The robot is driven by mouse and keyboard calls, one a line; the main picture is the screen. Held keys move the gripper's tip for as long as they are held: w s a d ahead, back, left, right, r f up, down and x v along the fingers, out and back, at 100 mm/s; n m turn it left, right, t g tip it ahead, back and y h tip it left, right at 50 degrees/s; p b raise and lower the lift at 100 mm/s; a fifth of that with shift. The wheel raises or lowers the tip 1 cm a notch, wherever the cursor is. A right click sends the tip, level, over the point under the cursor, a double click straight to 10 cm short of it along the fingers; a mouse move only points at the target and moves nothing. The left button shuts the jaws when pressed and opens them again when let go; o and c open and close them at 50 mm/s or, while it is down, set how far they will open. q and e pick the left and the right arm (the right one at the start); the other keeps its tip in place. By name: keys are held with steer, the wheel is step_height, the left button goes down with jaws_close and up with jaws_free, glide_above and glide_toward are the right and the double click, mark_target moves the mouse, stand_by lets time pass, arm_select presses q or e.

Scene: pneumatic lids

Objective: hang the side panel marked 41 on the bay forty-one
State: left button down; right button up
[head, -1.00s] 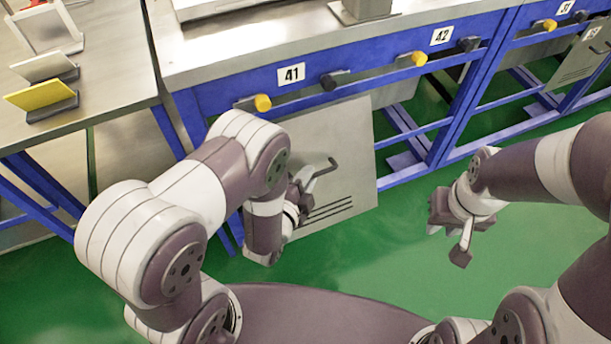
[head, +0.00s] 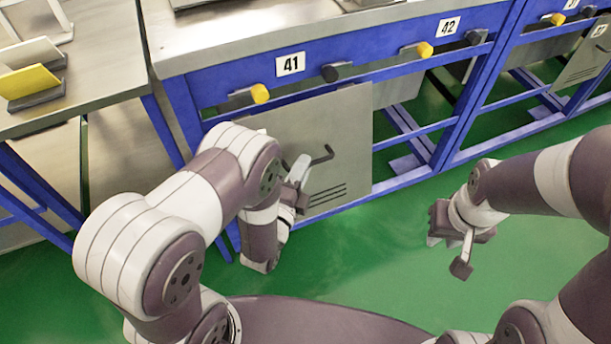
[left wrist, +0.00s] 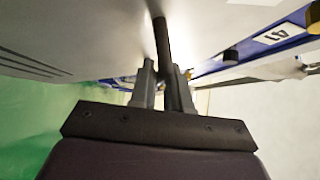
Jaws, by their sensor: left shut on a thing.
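The grey side panel (head: 348,125) stands roughly upright at bay forty-one, below the bench label 41 (head: 290,64). It has a dark bent handle (head: 322,157) and several black slots low down. My left gripper (head: 300,172) is shut on the handle. In the left wrist view, the fingers (left wrist: 163,88) close around the dark handle bar (left wrist: 161,42). The panel's top edge lies close to the blue lower rail; whether it touches or hooks there I cannot tell. My right gripper (head: 455,235) is in the air to the right, away from the panel; its jaw state is unclear.
Bay forty-one has a yellow knob (head: 260,93) and a black knob (head: 331,73) on its rail. Label 42 (head: 449,27) marks the neighbouring bay. A side table (head: 100,75) with a yellow plate (head: 28,82) stands at left. Green floor (head: 400,270) is clear before the bench.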

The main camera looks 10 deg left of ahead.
mark_target(292, 156)
arm_select(q)
steer(key=shift+w+a+b, duration=0.15)
steer(key=shift+w+a, duration=0.4)
steer(key=shift+w, duration=0.3)
steer(key=shift+w+a+b, duration=0.15)
steer(key=shift+w+a, duration=0.45)
steer(key=shift+w, duration=0.2)
steer(key=shift+w+a+b, duration=0.15)
steer(key=shift+w+a, duration=0.4)
steer(key=shift+w, duration=0.3)
steer(key=shift+w+a+f, duration=0.1)
steer(key=shift+w+f, duration=0.05)
steer(key=shift+w, duration=0.05)
steer(key=shift+f+b, duration=0.65)
steer(key=shift+b, duration=0.15)
steer(key=shift+f, duration=0.3)
steer(key=shift+s, duration=0.1)
steer(key=c, duration=1)
jaws_free()
steer(key=shift+f, duration=0.15)
